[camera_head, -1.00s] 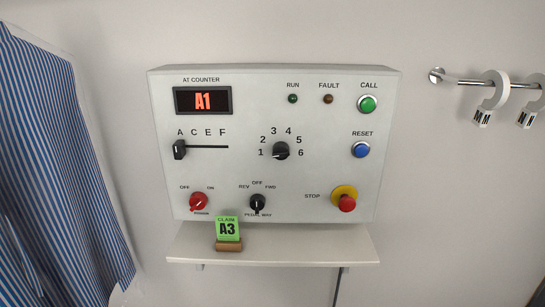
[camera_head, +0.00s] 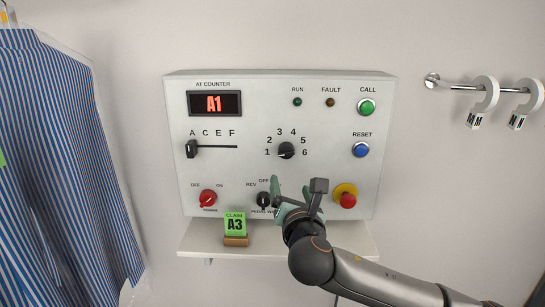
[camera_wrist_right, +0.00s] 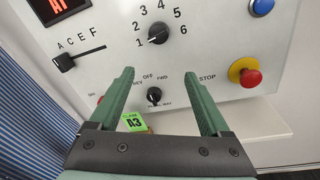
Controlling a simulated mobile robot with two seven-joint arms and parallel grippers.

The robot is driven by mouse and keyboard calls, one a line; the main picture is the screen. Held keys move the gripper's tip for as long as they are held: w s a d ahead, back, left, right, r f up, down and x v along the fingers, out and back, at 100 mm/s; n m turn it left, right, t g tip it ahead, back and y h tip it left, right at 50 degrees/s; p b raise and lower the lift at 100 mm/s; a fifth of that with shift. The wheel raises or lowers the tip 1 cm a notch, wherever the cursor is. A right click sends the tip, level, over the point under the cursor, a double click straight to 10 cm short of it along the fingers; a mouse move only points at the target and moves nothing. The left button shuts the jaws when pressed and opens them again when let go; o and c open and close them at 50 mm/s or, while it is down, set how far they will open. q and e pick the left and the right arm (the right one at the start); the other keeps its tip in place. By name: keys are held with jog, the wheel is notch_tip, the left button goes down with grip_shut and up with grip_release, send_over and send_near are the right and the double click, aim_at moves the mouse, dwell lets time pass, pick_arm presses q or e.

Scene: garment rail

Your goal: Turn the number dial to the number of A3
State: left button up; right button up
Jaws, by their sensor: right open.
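The number dial (camera_head: 286,151) is a black knob ringed by the numbers 1 to 6 on the grey control panel (camera_head: 330,178). Its light mark appears to face the 1. It also shows in the right wrist view (camera_wrist_right: 158,33), beyond the fingertips. The counter display (camera_head: 214,103) reads A1 in red. A green claim card (camera_head: 235,223) reading A3 stands in a wooden holder on the shelf. My right gripper (camera_head: 297,192) is open and empty, below the dial and apart from it. In the wrist view its green fingers (camera_wrist_right: 162,76) are spread wide. My left gripper is out of view.
The letter slider (camera_head: 192,149) stands at A. The pedal way switch (camera_head: 263,200), the red power knob (camera_head: 208,198) and the red stop button (camera_head: 347,199) lie low on the panel. A shelf (camera_head: 200,242) juts out below. Striped shirts (camera_head: 60,170) hang at left.

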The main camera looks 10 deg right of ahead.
aim_at(288, 155)
jog(key=shift+n+h, duration=0.3)
jog(key=w+d, duration=0.1)
jog(key=w, duration=0.3)
jog(key=w+r+p, duration=0.1)
jog(key=w, duration=0.3)
jog(key=w+d+r, duration=0.1)
jog(key=w, duration=0.3)
jog(key=shift+w+d+r, duration=0.2)
jog(key=shift+d, duration=0.15)
jog(key=shift+c, duration=0.3)
grip_shut()
